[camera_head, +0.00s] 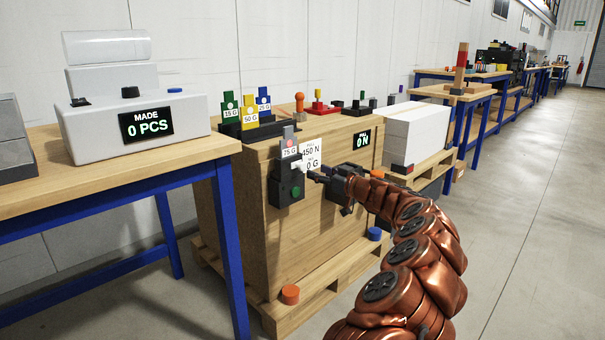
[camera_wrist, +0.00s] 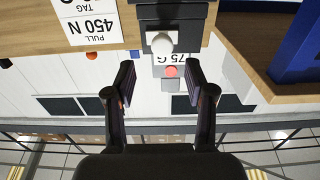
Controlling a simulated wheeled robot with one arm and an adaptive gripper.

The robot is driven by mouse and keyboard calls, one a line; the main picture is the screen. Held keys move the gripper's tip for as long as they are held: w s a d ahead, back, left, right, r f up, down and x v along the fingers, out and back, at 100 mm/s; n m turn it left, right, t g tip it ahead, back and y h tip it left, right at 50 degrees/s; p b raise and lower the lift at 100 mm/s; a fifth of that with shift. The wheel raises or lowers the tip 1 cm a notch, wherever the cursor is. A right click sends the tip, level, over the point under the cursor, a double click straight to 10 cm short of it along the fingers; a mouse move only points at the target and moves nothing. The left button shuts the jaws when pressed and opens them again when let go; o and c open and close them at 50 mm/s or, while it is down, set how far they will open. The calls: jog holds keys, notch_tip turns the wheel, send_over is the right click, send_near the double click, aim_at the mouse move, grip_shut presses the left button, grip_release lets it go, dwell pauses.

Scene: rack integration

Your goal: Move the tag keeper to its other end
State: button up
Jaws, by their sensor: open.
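A dark box (camera_head: 287,186) is fixed to the front of a wooden crate, with a green button low on it. A grey tag marked 75 G (camera_head: 290,148) stands in its top; the tag also shows in the wrist view (camera_wrist: 182,58), upside down. A white round knob (camera_wrist: 162,43) sits on the box's face across the tag's lower part; it appears to be the tag keeper and shows in the head view too (camera_head: 298,166). My gripper (camera_head: 317,176) is open and empty just right of the knob. In the wrist view its fingers (camera_wrist: 160,76) straddle the knob's line without touching it.
A 450 N label (camera_head: 312,152) is right of the box on the wooden crate (camera_head: 240,230). Several coloured tags stand in a black rack (camera_head: 255,128) on top. A blue-legged table (camera_head: 190,158) is close on the left. Open floor (camera_head: 520,220) lies right.

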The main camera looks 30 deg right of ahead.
aim_at(304, 167)
jog(key=x, duration=0.2)
jog(key=shift+w+a, duration=0.25)
jog(key=shift+b+x, duration=0.5)
jog(key=shift+x, duration=1.4)
jog(key=shift+w+r, duration=0.1)
jog(key=shift+w, duration=0.4)
grip_shut()
